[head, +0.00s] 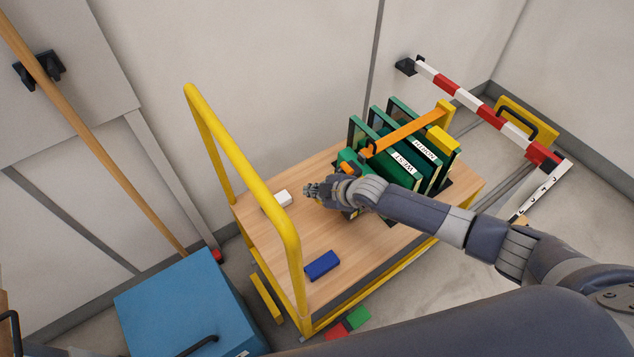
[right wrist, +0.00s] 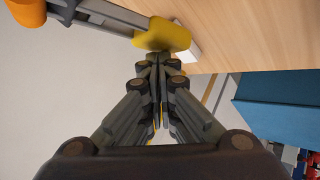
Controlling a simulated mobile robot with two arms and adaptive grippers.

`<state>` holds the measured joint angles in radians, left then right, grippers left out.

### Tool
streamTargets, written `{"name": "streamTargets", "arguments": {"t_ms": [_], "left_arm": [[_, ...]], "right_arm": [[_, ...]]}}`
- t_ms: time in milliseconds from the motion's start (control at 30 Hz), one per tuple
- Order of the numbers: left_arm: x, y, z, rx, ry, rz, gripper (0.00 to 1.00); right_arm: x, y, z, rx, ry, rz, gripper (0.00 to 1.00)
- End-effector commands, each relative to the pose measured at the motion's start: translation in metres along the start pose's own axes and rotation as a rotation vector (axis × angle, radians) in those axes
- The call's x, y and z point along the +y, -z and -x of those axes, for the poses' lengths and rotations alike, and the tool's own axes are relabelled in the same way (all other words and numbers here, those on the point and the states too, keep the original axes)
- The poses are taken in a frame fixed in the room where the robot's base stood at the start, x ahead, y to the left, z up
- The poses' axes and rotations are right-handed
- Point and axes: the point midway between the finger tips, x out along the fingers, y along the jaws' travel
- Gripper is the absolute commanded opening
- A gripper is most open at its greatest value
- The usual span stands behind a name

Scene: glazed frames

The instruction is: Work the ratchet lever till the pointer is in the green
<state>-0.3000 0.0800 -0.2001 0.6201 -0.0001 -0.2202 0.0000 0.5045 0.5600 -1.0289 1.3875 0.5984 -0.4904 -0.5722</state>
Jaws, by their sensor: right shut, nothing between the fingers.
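The strapped load on the yellow-railed cart is a row of green-edged frames (head: 400,160), with an orange strap (head: 405,132) across it. The ratchet lever shows in the right wrist view as a grey bar (right wrist: 105,14) with a yellow grip (right wrist: 163,35), running from an orange part at the upper left. In the head view my right arm mostly hides it. My right gripper (head: 311,191) is shut and empty beside the frames, above the deck. In its wrist view the fingertips (right wrist: 157,60) are just below the yellow grip; contact is unclear. I cannot make out the pointer or green zone.
The wooden deck (head: 375,249) holds a white block (head: 283,198) and a blue block (head: 322,265). The yellow rail (head: 245,170) rises at the cart's left. A blue box (head: 185,305) stands left of it. A red-white barrier (head: 480,105) stands behind right.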

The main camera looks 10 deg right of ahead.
Motion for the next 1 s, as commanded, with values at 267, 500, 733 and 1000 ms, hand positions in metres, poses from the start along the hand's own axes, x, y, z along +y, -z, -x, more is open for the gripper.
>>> {"name": "streamTargets", "arguments": {"t_ms": [267,500,733,1000], "left_arm": [[0.0,0.002,0.018,0.0,0.0,0.0,0.59],[0.0,0.003,0.031,0.0,0.0,0.0,0.59],[-0.001,0.004,0.044,0.0,0.0,0.0,0.59],[-0.001,0.005,0.058,0.0,0.0,0.0,0.59]], "right_arm": [[0.01,0.008,0.014,-0.004,0.0,0.0,0.0],[0.018,0.015,0.024,-0.004,0.0,0.0,0.0],[0.025,0.022,0.034,-0.004,0.0,0.0,0.0],[0.033,0.031,0.045,-0.003,0.0,0.0,0.0]]}}
